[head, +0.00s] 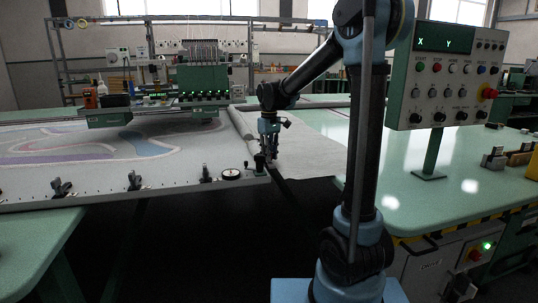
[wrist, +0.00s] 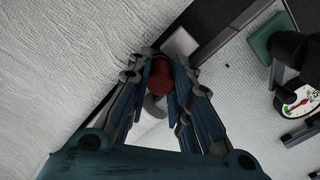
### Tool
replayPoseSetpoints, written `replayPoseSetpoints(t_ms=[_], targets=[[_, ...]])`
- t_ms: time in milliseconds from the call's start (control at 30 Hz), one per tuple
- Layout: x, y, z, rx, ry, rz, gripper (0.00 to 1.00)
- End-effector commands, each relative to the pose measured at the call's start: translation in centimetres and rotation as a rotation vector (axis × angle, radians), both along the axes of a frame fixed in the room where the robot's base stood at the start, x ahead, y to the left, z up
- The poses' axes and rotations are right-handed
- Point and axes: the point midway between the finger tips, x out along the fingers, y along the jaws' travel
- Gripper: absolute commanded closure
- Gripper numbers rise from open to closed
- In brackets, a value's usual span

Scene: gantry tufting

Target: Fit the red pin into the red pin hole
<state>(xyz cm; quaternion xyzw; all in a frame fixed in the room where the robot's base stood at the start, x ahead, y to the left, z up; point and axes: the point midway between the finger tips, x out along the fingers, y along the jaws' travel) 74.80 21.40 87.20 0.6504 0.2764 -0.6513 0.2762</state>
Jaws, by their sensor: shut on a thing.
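The red pin (wrist: 160,78) shows as a dark red round top between the fingertips of my gripper (wrist: 161,72) in the wrist view. The fingers are closed on it from both sides. A grey rounded piece shows just below the red top; I cannot tell whether it is part of the pin. In the head view my gripper (head: 269,154) hangs down at the right corner of the tufting frame (head: 110,196), and the pin is too small to make out there. I cannot make out the red pin hole in either view.
A green block with a black knob (wrist: 275,40) and a round dial (wrist: 292,96) sit right of my gripper in the wrist view. White fabric (wrist: 70,80) lies to the left. Several black clamps line the frame's front edge. A control panel (head: 450,80) stands at right.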

Motion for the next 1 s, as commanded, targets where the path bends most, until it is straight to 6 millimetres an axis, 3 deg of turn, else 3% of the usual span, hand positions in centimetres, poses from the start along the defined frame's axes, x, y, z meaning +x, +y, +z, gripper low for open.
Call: replayPoseSetpoints(t_ms=[300,333,433,800,1000], targets=[[0.0,0.0,-0.5,0.000,0.000,0.000,1.00],[0.0,0.0,-0.6,0.000,0.000,0.000,0.78],[0.0,0.0,-0.5,0.000,0.000,0.000,0.57],[0.0,0.0,-0.4,0.000,0.000,0.000,0.57],[0.0,0.0,1.4,0.000,0.000,0.000,0.57]])
